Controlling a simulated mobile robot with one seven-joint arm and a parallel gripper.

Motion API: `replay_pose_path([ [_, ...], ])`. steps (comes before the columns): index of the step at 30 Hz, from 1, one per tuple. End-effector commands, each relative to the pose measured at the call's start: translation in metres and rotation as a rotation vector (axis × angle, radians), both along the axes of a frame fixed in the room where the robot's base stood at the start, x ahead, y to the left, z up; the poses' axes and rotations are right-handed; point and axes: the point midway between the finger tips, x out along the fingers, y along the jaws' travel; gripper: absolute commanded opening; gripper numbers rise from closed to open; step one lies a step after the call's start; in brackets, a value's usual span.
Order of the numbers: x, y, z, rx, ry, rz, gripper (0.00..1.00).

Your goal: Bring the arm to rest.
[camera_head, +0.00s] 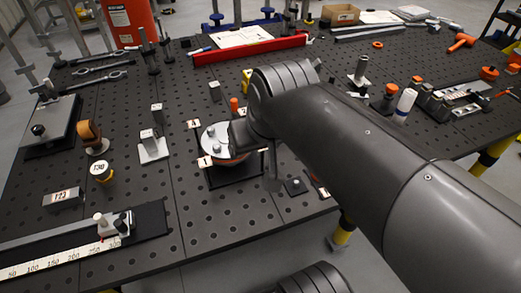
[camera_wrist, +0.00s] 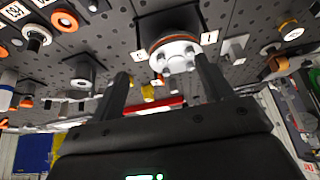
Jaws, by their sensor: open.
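My arm reaches in from the right of the head view and bends down over the middle of the table. My gripper (camera_wrist: 161,66) is open, with its two dark fingers apart in the wrist view. In the head view the gripper (camera_head: 256,150) is partly hidden by my arm. A round metal flange with bolts (camera_head: 213,138) stands on a dark base beside it. In the wrist view the flange (camera_wrist: 175,50) shows between and beyond the fingertips, and nothing is clearly gripped. I cannot tell whether a finger touches it.
The perforated dark table (camera_head: 150,205) carries many items. A long red bar (camera_head: 250,50) lies at the back. Left are a block marked 123 (camera_head: 63,198) and a round piece marked 130 (camera_head: 101,171). A ruler rail (camera_head: 60,258) lies at front left. Clamps and a white bottle (camera_head: 405,103) stand right.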

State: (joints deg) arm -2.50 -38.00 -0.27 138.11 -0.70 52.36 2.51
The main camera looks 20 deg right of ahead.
Motion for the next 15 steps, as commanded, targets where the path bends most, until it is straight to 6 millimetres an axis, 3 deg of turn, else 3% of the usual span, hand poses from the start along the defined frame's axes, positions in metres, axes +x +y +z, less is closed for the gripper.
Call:
replay_pose_path([
  [3,-0.020,-0.006,-0.014,-0.008,-0.010,-0.004,0.72],
  [6,-0.027,-0.008,-0.020,-0.010,-0.012,-0.004,0.72],
  [15,-0.028,-0.008,-0.021,-0.012,-0.011,-0.003,0.72],
])
